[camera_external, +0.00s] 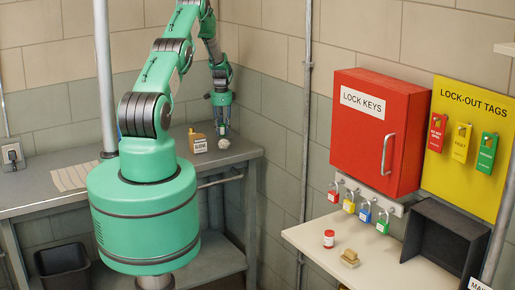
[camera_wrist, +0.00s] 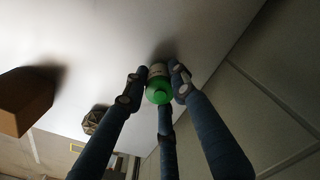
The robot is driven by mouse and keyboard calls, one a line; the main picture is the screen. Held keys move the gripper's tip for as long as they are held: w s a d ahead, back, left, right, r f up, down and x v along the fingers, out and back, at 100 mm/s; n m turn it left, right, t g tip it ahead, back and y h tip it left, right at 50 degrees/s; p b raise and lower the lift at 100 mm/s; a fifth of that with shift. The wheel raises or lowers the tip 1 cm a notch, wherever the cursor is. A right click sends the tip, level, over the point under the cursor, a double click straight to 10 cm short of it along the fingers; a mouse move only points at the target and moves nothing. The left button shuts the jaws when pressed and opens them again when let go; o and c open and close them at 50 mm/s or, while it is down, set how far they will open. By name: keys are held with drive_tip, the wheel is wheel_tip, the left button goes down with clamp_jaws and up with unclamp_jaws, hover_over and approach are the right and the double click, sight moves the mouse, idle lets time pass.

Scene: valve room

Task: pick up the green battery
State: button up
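The green battery shows in the wrist view, with a green end (camera_wrist: 158,93) facing the camera and a paler body behind it against the light worktop. The fingers of my gripper (camera_wrist: 160,78) surround it closely, with fingertips beside it on the left and right and another finger below. I cannot tell whether they press on it. In the external view my gripper (camera_external: 222,128) points down just above the back right of the grey workbench (camera_external: 236,151). I cannot make out the battery there.
A tan labelled box (camera_external: 198,143) stands left of my gripper; it also shows in the wrist view (camera_wrist: 25,100). A small grey faceted object (camera_external: 224,144) lies close to the gripper (camera_wrist: 95,120). The wall is close behind. A paper sheet (camera_external: 75,176) lies farther left.

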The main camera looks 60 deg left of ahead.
sight(222, 124)
clamp_jaws()
drive_tip(key=shift+r, duration=0.15)
drive_tip(key=shift+r, duration=4.9)
